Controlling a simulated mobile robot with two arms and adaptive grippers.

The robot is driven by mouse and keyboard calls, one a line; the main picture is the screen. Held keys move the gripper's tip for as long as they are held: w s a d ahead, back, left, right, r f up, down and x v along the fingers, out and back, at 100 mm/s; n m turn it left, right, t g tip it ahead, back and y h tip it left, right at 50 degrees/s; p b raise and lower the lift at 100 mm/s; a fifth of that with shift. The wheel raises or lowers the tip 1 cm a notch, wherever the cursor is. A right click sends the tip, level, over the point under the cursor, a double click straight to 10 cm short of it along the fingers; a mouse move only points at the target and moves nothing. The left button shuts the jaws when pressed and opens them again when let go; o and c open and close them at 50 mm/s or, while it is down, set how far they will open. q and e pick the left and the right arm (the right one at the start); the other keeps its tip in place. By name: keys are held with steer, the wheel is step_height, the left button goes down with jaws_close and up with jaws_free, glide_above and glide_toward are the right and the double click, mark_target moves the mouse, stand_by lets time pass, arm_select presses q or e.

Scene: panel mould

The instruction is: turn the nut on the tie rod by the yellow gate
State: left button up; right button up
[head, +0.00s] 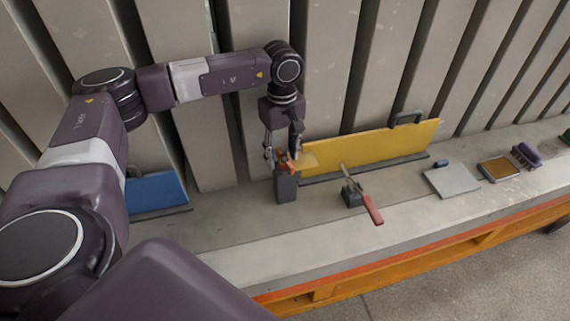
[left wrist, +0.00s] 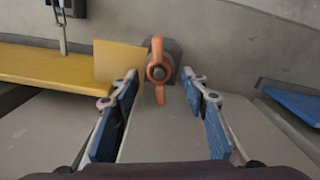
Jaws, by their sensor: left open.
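The orange wing nut (left wrist: 158,72) sits on the end of the tie rod, in front of a grey block; one wing points up and one down in the left wrist view. It also shows in the head view (head: 292,166), at the left end of the yellow gate (head: 375,147). The gate also shows in the left wrist view (left wrist: 45,66). My left gripper (head: 282,152) points down at the nut. Its blue-padded fingers (left wrist: 160,82) are open, one on each side of the nut in the picture. I see no finger contact. My right gripper is not in view.
A toggle clamp with a red handle (head: 372,208) stands right of the nut. A blue gate (head: 156,191) is on the left. A grey plate (head: 452,180), a brown-topped block (head: 499,169) and a purple brush (head: 526,155) lie further right. Upright grey panels stand behind.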

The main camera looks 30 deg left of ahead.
arm_select(q)
jaws_close()
steer(key=shift+s+n, duration=0.2)
steer(key=shift+n, duration=1.5)
steer(key=shift+s+n, duration=0.1)
steer(key=shift+n, duration=0.9)
steer(key=shift+s+n, duration=0.1)
steer(key=shift+n, duration=0.6)
steer(key=n, duration=0.3)
steer(key=shift+s+b, duration=0.15)
steer(key=shift+b, duration=0.15)
steer(key=shift+n, duration=0.3)
